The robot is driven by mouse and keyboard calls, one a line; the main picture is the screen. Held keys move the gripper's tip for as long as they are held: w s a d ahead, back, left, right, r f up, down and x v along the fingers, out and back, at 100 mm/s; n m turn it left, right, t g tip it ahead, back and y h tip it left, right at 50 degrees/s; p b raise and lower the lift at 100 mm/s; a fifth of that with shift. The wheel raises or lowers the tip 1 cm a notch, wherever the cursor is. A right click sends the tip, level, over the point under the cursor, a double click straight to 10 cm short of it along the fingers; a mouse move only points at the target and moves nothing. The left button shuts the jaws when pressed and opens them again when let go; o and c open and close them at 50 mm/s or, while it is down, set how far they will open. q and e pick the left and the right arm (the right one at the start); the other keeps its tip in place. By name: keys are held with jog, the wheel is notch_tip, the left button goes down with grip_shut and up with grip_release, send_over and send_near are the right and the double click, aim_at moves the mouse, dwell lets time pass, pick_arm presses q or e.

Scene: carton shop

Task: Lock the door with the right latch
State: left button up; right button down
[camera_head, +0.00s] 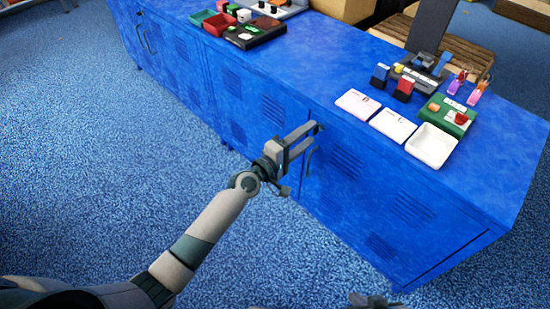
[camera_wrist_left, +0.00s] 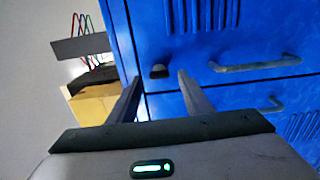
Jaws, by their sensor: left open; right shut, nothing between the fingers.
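My left gripper (camera_head: 314,133) is at the front of the blue cabinet (camera_head: 255,110), open, its fingers pointing at the door seam. In the left wrist view, a small dark latch knob (camera_wrist_left: 159,71) sits on the blue door face between the two open fingertips, near the cabinet's top edge. I cannot tell whether the fingers touch it. A grey door handle (camera_wrist_left: 255,63) lies beside it, and a second handle (camera_wrist_left: 270,104) is across the seam. One handle (camera_head: 310,160) shows just below my left gripper in the head view. Part of my right gripper (camera_head: 377,300) shows at the bottom edge, shut and empty.
The blue carpet (camera_head: 110,190) in front of the cabinet is clear.

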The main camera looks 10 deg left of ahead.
pick_arm(q)
jog(key=v, duration=1.6)
